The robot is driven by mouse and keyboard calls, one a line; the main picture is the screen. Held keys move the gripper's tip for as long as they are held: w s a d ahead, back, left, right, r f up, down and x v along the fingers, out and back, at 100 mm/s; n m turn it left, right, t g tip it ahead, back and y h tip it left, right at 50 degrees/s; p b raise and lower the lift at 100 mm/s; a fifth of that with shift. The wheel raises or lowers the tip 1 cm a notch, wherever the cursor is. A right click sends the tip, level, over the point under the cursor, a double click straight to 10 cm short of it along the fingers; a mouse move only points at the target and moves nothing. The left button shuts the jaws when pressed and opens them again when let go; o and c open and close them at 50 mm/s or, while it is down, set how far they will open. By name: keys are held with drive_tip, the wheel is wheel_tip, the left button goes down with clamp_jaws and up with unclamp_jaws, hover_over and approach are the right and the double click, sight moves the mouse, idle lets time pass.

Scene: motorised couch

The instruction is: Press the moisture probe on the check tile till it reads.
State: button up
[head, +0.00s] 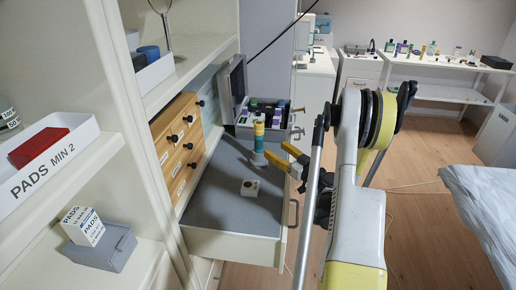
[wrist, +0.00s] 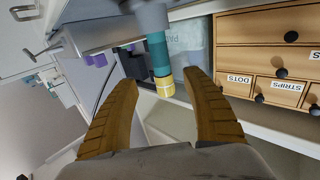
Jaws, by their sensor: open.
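The moisture probe (head: 259,138), a slim upright cylinder with a yellow top, teal body and grey foot, stands in the open drawer. In the wrist view the probe (wrist: 158,56) appears inverted, its yellow end between the fingertips. The check tile, which I take to be the small white block with a dark round spot (head: 250,188), lies on the drawer floor nearer the front; I cannot make it out in the wrist view. My gripper (head: 274,150) is open, its yellow fingers just right of the probe; it also shows in the wrist view (wrist: 160,77). No grip on the probe shows.
The drawer (head: 215,195) has a grey floor with free room around the tile. A bin of dark and purple-capped items (head: 262,112) stands behind the probe. Small wooden drawers (head: 178,145) and shelves flank the left. A bed (head: 485,205) is at right.

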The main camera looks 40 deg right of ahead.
sight(262, 139)
drive_tip(key=w, duration=0.9)
drive_tip(key=shift+w+d+b, duration=0.1)
drive_tip(key=shift+w+b, duration=0.2)
drive_tip(key=shift+w+r, duration=0.2)
drive_tip(key=shift+w, duration=0.25)
clamp_jaws()
